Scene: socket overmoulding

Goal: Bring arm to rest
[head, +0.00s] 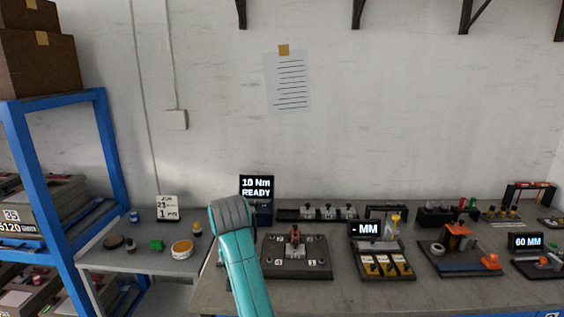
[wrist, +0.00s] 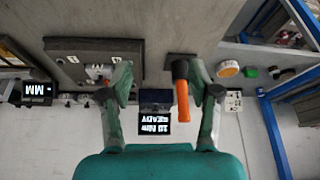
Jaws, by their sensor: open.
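My arm (head: 243,265) rises from the bottom of the head view, teal with a grey joint at its top end. My gripper's fingers do not show in that view. In the wrist view, which is upside down, my gripper (wrist: 160,78) has its two fingers spread wide apart. Between them, nearer the right finger, shows an orange-handled tool (wrist: 181,90) with a dark end. I see no finger closed on it. I cannot tell how far it is from the fingers.
The grey bench (head: 355,295) carries a dark fixture plate (head: 295,271), a "10 Nm READY" display (head: 257,187), an "MM" display (head: 369,230) and other stations rightward. A side table (head: 140,262) holds small parts. A blue rack (head: 75,250) stands left. The wall above is mostly clear.

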